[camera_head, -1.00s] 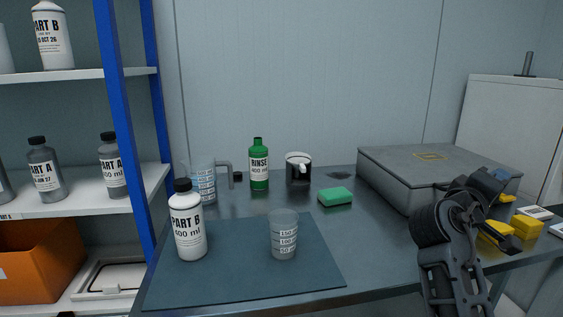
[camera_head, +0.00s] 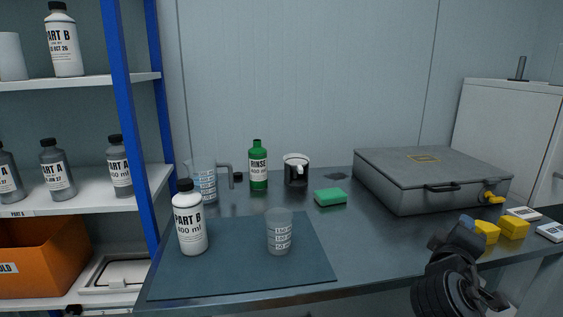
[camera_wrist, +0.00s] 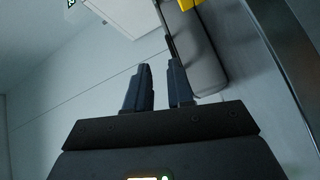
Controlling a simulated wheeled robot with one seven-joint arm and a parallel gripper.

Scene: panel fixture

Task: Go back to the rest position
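My gripper shows in the wrist view (camera_wrist: 158,88) as two dark fingers standing apart with a gap between them and nothing held. In the head view my arm (camera_head: 455,280) is at the lower right, in front of the table's front edge. The fingertips cannot be made out clearly there. The grey table (camera_head: 370,235) lies behind and left of the arm.
On the mat (camera_head: 240,275) stand a white PART B bottle (camera_head: 190,225) and a clear cup (camera_head: 279,235). A green sponge (camera_head: 330,197), a green RINSE bottle (camera_head: 258,168), a grey case (camera_head: 430,180) and yellow blocks (camera_head: 513,227) are also on the table. A shelf (camera_head: 80,195) stands left.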

